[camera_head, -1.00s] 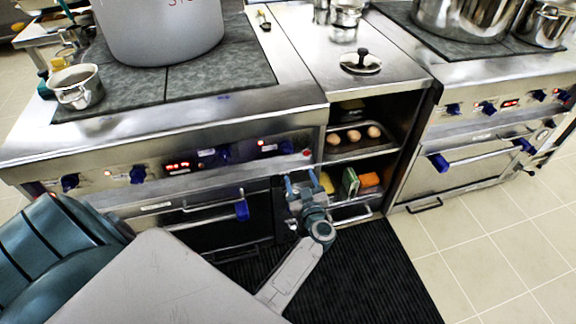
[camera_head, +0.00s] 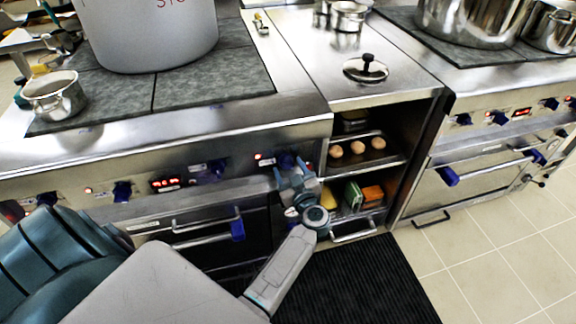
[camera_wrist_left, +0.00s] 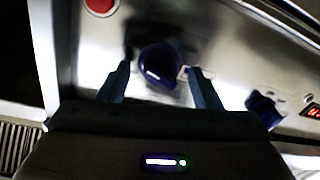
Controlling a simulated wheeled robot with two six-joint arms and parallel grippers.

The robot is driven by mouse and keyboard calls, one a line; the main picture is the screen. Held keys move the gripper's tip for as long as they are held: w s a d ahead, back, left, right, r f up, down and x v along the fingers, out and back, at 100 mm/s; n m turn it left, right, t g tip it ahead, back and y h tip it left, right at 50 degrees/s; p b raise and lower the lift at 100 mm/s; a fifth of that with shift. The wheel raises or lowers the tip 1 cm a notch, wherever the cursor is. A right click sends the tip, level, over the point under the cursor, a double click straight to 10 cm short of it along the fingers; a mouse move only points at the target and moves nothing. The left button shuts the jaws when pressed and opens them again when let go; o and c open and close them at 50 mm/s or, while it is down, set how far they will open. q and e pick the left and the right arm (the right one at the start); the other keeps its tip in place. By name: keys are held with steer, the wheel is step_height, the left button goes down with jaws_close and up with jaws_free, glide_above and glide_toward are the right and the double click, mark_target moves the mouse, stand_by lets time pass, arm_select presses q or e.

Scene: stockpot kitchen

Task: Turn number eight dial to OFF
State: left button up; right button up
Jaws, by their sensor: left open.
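The left stove's front panel (camera_head: 90,185) carries a row of blue dials. A dial at its right end (camera_head: 287,160) is just beyond my left gripper (camera_head: 291,182). Other blue dials on the panel are a middle one (camera_head: 213,168) and one further left (camera_head: 122,191). The number labels are too small to read. My right gripper is not in view.
A red button (camera_wrist_left: 101,4) is close to the dial. An oven handle (camera_head: 206,233) is below the panel. An open shelf unit with eggs (camera_head: 358,146) stands to the right. A big pot (camera_head: 145,40) is on the stove. A second stove (camera_head: 490,140) is at right.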

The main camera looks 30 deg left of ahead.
arm_select(q)
steer(key=shift+w+a, duration=0.2)
steer(key=shift+a, duration=0.05)
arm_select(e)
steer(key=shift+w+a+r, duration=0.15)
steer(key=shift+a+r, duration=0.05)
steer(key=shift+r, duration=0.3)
arm_select(q)
steer(key=c, duration=1)
steer(key=shift+r, duration=0.1)
